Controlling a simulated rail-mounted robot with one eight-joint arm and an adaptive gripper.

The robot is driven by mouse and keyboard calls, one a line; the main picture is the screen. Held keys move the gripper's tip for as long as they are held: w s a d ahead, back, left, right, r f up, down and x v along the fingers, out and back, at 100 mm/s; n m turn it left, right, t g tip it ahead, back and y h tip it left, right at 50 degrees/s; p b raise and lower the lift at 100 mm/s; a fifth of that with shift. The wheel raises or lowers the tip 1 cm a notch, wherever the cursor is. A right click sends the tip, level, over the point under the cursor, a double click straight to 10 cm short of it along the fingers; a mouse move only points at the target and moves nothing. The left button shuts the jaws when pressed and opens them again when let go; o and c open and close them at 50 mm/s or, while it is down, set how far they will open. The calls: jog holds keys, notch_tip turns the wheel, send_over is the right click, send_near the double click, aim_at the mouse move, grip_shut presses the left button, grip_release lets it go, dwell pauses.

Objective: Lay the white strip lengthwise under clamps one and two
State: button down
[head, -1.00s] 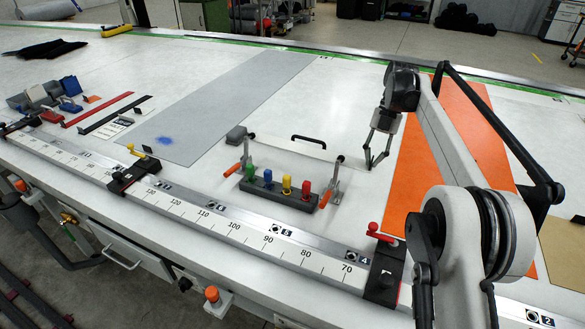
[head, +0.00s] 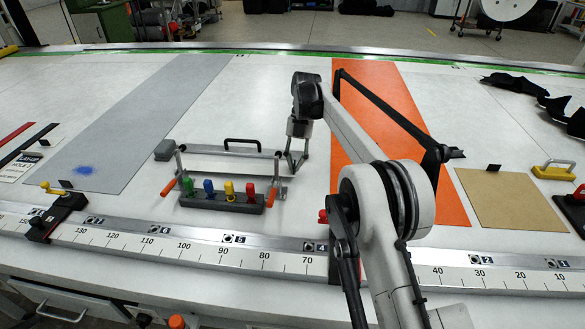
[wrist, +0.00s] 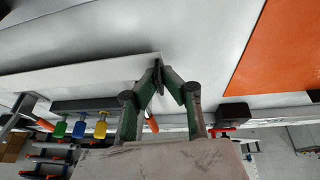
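The white strip (wrist: 85,80) runs leftward from my fingertips in the wrist view. In the head view it is pale against the white table, behind the dark block with coloured knobs. Two toggle clamps with orange handles stand at the block's ends, the left one (head: 180,170) and the right one (head: 279,172). My gripper (head: 293,170) is just right of the right clamp, pointing down. In the wrist view my fingertips (wrist: 159,68) meet at the strip's right end and appear shut on it. Whether the strip touches the table is hard to tell.
The knob block (head: 222,202) lies between the clamps. A black handle (head: 243,143) stands behind them. A ruler rail (head: 190,252) runs along the front. A grey sheet (head: 135,130) lies left and an orange sheet (head: 375,100) right.

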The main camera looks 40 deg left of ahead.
notch_tip(320, 180, down, 2)
jog(key=c, duration=1.9)
grip_release()
